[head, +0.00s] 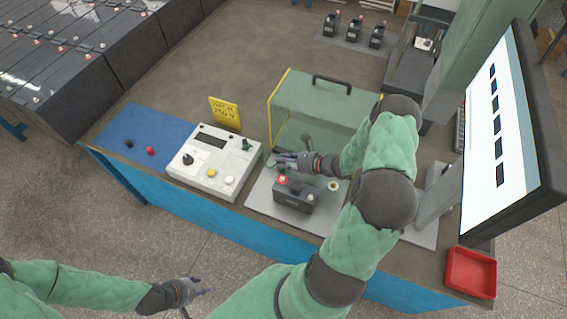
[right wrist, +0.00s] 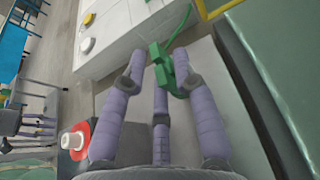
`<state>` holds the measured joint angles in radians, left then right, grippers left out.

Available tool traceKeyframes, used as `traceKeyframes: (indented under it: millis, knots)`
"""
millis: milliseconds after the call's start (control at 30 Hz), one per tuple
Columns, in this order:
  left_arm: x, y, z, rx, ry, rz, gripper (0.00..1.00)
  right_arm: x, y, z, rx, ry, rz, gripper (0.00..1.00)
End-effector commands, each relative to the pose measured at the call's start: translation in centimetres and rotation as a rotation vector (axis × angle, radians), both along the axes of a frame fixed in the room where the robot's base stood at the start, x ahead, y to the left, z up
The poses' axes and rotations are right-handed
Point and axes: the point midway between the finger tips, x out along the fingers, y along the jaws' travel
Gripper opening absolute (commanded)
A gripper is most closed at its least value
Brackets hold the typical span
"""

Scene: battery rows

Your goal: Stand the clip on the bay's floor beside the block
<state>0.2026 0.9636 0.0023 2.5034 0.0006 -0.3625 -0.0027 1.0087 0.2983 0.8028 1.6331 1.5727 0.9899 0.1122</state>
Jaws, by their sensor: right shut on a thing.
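The green clip (right wrist: 163,68) is between the fingertips of my right gripper (right wrist: 160,75), which is shut on it, with a green cable looping from it. In the head view my right gripper (head: 288,162) is above and behind the black block (head: 291,198), over the bay's grey floor (head: 262,196); the clip is too small there to make out. The block has a red terminal, also seen in the right wrist view (right wrist: 75,139), and a brass-coloured one. My left gripper (head: 188,292) is empty and open, in front of the bench.
The bay's green hood (head: 322,100) with a black handle stands behind the block. A white test panel (head: 213,160) is to its left, with a yellow sign (head: 225,113) behind. A monitor (head: 510,130) and a red tray (head: 471,272) are at right. Free floor shows around the block.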

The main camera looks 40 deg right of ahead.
Motion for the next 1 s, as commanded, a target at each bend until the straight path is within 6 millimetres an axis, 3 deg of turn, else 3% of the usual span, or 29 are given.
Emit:
traceKeyframes:
  millis: [100,467,500,567,1000]
  knots:
    - [-0.01,-0.01,-0.58,0.0,0.0,0.0,0.4,0.02,0.0,-1.26,0.001,-0.001,-0.001,0.0]
    - [0.0,0.0,-0.78,0.0,0.0,0.0,0.4,0.04,-0.02,-1.5,0.0,-0.001,-0.001,0.0]
    - [-0.01,0.0,-0.75,0.0,0.0,0.0,0.4,0.04,-0.01,-1.5,0.0,0.0,-0.001,0.35]
    - [-0.01,0.0,-0.7,0.0,0.0,0.0,0.4,0.04,-0.01,-1.44,0.0,0.0,-0.001,0.52]
    - [0.0,0.0,-0.31,0.0,0.0,0.0,0.4,0.04,-0.01,-0.94,0.0,0.0,-0.001,0.53]
